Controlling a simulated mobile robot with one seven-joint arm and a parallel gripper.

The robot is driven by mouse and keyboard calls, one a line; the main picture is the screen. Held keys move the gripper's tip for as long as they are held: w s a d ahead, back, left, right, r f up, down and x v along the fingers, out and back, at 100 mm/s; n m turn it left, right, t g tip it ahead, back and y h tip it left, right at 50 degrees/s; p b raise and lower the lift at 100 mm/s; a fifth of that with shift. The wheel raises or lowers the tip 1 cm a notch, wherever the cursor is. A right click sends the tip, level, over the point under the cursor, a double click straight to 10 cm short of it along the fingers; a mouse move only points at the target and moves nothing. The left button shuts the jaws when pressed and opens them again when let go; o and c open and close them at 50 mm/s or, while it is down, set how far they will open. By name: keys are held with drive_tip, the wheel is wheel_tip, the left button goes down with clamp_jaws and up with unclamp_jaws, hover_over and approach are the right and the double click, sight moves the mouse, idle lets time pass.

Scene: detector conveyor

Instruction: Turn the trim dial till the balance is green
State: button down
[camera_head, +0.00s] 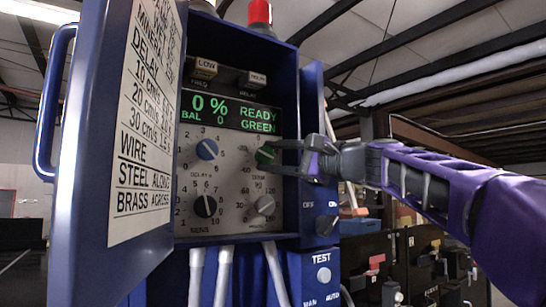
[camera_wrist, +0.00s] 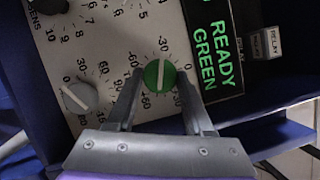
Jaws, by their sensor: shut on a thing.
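The trim dial is a green knob (camera_head: 266,154) at the upper right of the grey panel, with a scale marked from -60 to +60. In the wrist view the green knob (camera_wrist: 160,76) has a white pointer line that runs nearly up and down the picture. My gripper (camera_head: 277,157) reaches in from the right and is shut on the knob. In the wrist view the fingers of my gripper (camera_wrist: 160,86) stand on either side of it. The display (camera_head: 231,113) reads 0 %, BAL 0, READY and GREEN in green letters.
The cabinet's right side wall (camera_head: 312,120) is close to my gripper.

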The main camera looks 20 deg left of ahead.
drive_tip(key=shift+c, duration=1.5)
unclamp_jaws()
drive_tip(key=b+v, duration=0.3)
drive_tip(key=v, duration=1.4)
drive_tip(key=shift+s+d, duration=0.15)
drive_tip(key=shift+d, duration=0.05)
drive_tip(key=shift+r, duration=0.1)
